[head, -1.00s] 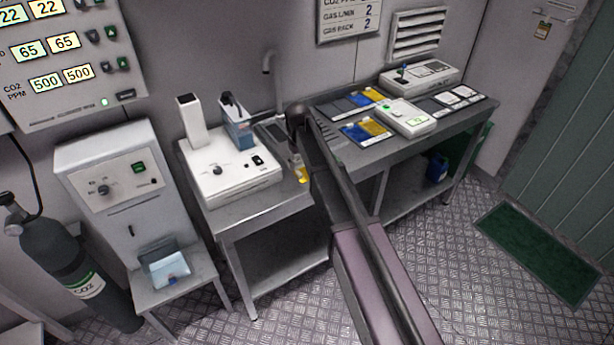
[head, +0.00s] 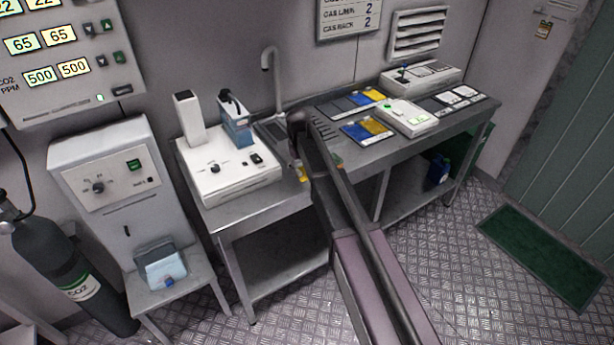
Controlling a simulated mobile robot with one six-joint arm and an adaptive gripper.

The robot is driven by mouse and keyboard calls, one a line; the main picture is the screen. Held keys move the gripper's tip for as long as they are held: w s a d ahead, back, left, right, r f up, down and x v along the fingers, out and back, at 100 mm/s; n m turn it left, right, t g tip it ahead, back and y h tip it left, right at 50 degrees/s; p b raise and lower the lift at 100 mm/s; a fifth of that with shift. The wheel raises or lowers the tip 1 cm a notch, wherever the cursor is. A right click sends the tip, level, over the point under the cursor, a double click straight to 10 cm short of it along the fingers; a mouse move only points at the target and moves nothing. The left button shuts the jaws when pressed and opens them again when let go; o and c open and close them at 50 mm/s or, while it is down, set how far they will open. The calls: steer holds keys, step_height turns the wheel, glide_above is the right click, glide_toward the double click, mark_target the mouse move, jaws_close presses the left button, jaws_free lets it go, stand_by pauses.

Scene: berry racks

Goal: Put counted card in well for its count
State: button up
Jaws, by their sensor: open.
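No card can be made out for certain at this size. My dark arm reaches up from the bottom across the front of the benches.
A white instrument (head: 228,170) with a blue holder stands on the left bench, beside a sink tap (head: 270,75). A small yellow item (head: 302,172) is by my arm. Another white device (head: 421,77) stands at the back. A gas cylinder (head: 65,265) is far left.

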steer(key=shift+f+b, duration=0.55)
steer(key=shift+f, duration=0.35)
jaws_close()
